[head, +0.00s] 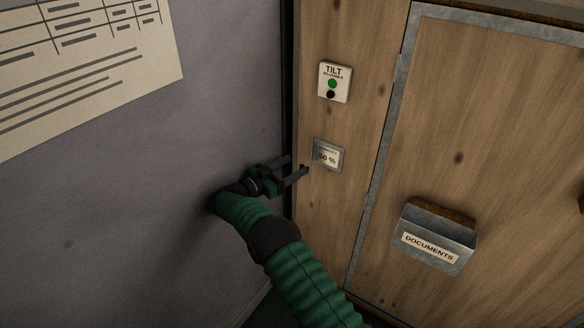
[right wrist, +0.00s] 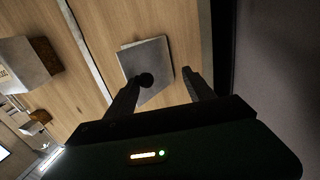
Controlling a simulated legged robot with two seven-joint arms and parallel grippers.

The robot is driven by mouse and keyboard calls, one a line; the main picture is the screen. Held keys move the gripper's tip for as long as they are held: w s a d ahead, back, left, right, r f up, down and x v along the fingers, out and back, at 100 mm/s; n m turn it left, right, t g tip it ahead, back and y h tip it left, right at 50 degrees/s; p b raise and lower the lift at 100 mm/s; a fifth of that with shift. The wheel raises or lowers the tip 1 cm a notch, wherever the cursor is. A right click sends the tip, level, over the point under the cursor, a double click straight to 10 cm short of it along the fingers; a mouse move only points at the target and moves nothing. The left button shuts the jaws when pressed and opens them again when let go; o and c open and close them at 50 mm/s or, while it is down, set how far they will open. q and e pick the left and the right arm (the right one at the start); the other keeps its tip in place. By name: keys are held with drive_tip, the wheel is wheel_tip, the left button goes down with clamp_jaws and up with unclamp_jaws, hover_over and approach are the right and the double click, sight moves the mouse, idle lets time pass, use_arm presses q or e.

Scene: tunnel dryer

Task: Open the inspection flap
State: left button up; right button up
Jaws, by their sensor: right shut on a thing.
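The inspection flap appears to be the small grey metal plate (right wrist: 150,58) in the right wrist view, on the wooden panel. In the head view a small metal-framed window (head: 327,156) with a percentage label shows at the same place. My right gripper (head: 298,165) reaches it from the left, close to the panel. In the right wrist view its fingertips (right wrist: 167,76) are at the plate's near edge, with a dark round knob at the left one. It is shut on the flap, its fingers some way apart; the exact contact is hard to see. My left gripper is not in view.
A TILT plate (head: 334,82) with a green light is above the window. A metal DOCUMENTS holder (head: 436,240) juts out at the right, on a metal-edged wooden door (head: 490,130). A grey wall (head: 150,180) with a paper chart (head: 85,65) stands at the left.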

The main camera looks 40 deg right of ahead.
drive_tip(key=shift+d+r, duration=0.35)
drive_tip(key=shift+d, duration=0.1)
drive_tip(key=shift+a, duration=0.1)
drive_tip(key=shift+r, duration=0.1)
drive_tip(key=s+a+r+p, duration=0.3)
drive_tip(key=s+a, duration=0.6)
drive_tip(key=s, duration=0.4)
drive_tip(key=shift+s+a+r, duration=0.2)
drive_tip(key=shift+r, duration=0.3)
